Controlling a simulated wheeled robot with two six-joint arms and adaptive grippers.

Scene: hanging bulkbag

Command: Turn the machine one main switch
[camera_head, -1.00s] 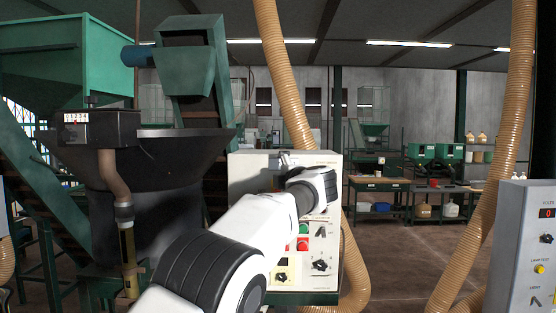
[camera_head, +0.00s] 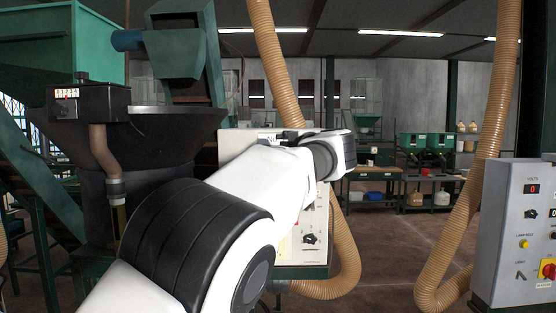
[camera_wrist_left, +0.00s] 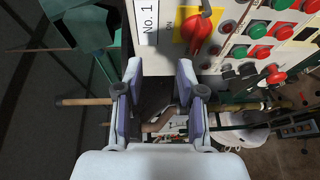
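The main switch (camera_wrist_left: 198,30) is a red rotary handle on a yellow plate, beside a white "No. 1" label (camera_wrist_left: 148,22) on a pale control panel (camera_wrist_left: 158,62). It is at the top of the left wrist view. My left gripper (camera_wrist_left: 158,88) is open and empty, its fingers below the label and to the lower left of the switch, apart from it. In the head view my left arm covers much of the pale panel (camera_head: 232,142), hiding the switch and the gripper. My right gripper is not in view.
Green and red buttons (camera_wrist_left: 262,52) crowd the panel right of the switch. A grey control box (camera_head: 510,220) with a red-and-yellow switch (camera_head: 547,268) stands at the right. A ribbed tan hose (camera_head: 343,262) hangs behind the panel. Open floor (camera_head: 395,250) lies between panel and box.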

